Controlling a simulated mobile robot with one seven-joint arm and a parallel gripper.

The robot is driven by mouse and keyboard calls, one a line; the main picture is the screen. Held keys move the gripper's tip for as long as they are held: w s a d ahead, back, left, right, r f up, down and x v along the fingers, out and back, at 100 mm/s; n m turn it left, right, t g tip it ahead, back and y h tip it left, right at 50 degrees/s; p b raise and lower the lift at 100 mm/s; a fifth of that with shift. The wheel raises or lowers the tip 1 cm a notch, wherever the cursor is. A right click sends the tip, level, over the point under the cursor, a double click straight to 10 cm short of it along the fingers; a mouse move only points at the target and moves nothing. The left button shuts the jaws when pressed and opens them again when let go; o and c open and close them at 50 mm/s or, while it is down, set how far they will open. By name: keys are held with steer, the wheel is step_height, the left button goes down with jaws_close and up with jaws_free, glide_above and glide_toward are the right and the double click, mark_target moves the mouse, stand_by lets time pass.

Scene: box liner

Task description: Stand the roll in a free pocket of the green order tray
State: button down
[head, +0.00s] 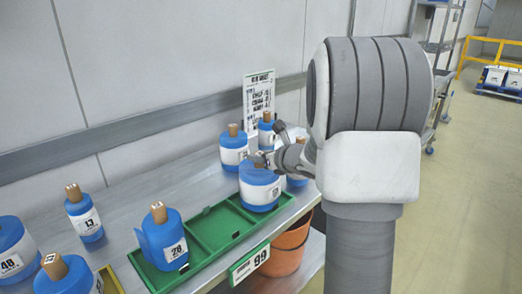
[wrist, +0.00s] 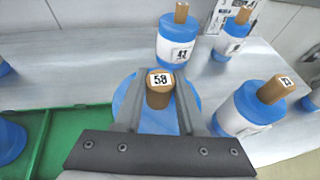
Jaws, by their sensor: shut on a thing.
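My gripper (head: 263,160) is shut on the brown core (wrist: 158,95) of a blue roll (head: 260,192) with a white label band. The core's top reads 58 in the wrist view, where my gripper (wrist: 160,76) has one finger on each side of it. The roll is upright at the right end of the green order tray (head: 192,262). I cannot tell whether its base touches the pocket floor. Another blue roll (head: 163,240) stands in the tray's left end. The middle pockets (head: 212,228) between the two rolls look empty.
Several blue rolls stand behind the tray, including one marked 42 (wrist: 178,50) and one at the right (wrist: 250,110). A roll marked 13 (head: 84,215) and others stand at the left. A sign reading 99 (head: 250,262) and an orange bin (head: 288,248) are at the front.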

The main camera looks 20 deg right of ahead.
steer(key=shift+f, duration=0.15)
stand_by(0.3)
steer(key=c, duration=0.5)
jaws_free()
steer(key=shift+f, duration=0.15)
steer(key=shift+r, duration=0.25)
steer(key=p+v, duration=0.1)
steer(key=v, duration=1.1)
steer(key=shift+f+p, duration=0.15)
steer(key=shift+p, duration=0.15)
steer(key=shift+s, duration=0.1)
